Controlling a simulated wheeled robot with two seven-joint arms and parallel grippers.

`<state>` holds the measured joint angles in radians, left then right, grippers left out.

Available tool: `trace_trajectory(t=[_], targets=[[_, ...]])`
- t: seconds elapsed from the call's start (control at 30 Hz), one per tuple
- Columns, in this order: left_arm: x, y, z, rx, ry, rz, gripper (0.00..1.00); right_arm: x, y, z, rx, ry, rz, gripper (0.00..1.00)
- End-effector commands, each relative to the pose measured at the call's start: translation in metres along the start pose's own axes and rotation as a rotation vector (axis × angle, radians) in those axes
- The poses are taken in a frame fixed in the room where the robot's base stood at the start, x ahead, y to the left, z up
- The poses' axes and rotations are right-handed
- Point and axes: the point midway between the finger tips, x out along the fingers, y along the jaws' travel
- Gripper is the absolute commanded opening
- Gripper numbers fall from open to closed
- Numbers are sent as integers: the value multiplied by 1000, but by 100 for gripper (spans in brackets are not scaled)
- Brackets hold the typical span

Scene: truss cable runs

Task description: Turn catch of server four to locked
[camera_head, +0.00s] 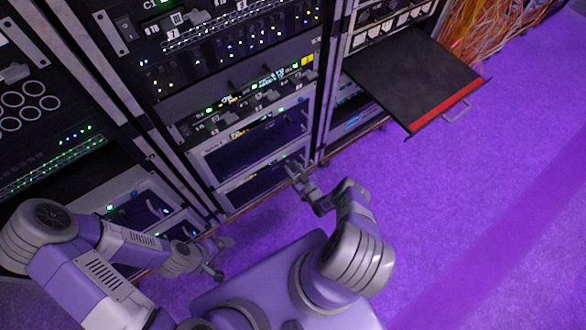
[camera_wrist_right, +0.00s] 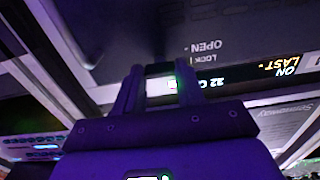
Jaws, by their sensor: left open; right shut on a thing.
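My right gripper (camera_head: 292,168) is at the front of a low server unit (camera_head: 258,186) in the middle rack. In the right wrist view its fingers (camera_wrist_right: 160,76) are closed on a small catch (camera_wrist_right: 160,87), mostly hidden between them, with a green-white glow. The panel there carries upside-down printed words OPEN (camera_wrist_right: 202,47) and LOCK (camera_wrist_right: 203,59) beside the catch. I cannot tell which way the catch points, nor read the server's number. My left gripper (camera_head: 222,258) is open and empty, low in front of the left rack, away from the servers.
A black shelf with a red front edge (camera_head: 447,103) sticks out of the right rack, with a handle. Orange cables (camera_head: 490,35) hang behind it. A lit display (camera_wrist_right: 270,72) is by the catch. The purple floor (camera_head: 470,220) at right is clear.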

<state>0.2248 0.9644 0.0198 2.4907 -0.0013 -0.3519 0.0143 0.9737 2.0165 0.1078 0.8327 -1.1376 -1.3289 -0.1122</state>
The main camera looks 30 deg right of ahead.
Motion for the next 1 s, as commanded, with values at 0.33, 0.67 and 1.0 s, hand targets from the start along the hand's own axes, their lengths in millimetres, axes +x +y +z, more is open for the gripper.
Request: trace_trajectory(t=[0.33,0.67,1.0], targets=[[0,0,0,0,0,0,100,0,0,0,183,-1,-2,8],[0,0,0,0,0,0,100,0,0,0,490,-1,-1,8],[0,0,0,0,0,0,100,0,0,0,812,-1,0,8]])
